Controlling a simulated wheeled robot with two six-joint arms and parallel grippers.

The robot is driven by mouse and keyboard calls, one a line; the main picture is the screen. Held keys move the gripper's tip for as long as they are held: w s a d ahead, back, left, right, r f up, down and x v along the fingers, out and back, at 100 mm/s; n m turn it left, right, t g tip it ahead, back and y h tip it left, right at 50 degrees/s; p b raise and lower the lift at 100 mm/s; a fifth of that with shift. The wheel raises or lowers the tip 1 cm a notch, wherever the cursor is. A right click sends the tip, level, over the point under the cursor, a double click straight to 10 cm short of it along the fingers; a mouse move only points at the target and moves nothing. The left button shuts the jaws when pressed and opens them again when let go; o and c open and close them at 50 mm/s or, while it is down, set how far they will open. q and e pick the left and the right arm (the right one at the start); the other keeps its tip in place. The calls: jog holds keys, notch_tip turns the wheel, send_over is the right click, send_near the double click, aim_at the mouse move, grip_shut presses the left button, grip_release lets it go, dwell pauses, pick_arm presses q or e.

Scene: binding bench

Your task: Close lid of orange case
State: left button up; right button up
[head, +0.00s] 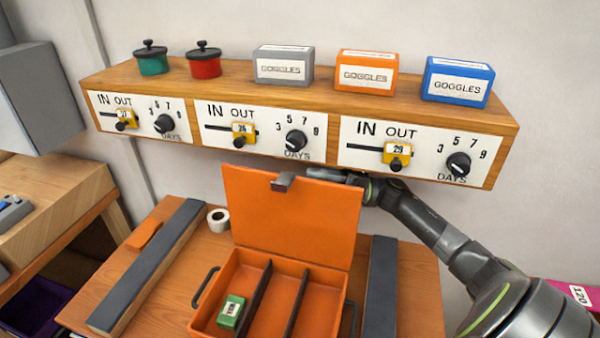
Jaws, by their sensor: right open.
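The orange case (213,302) sits on the wooden bench, with its lid (290,225) standing up at the back, open. A grey latch (284,181) is at the middle of the lid's top edge. Inside are two dark dividers, and a small green box (231,311) lies in the left compartment. My right arm comes in from the right. My right gripper (328,174) is open at the lid's top right edge, partly hidden behind it; I cannot tell whether it touches the lid. My left gripper is not in view.
Dark bars lie left (150,265) and right (381,285) of the case. A white tape roll (218,219) and an orange piece (144,235) lie at the back left. A wooden shelf (300,102) with dials, pots and goggles boxes hangs close above the lid.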

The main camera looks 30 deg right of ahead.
aim_at(300, 183)
jog(key=shift+p+x, duration=0.55)
jog(key=shift+x, duration=1.3)
grip_shut()
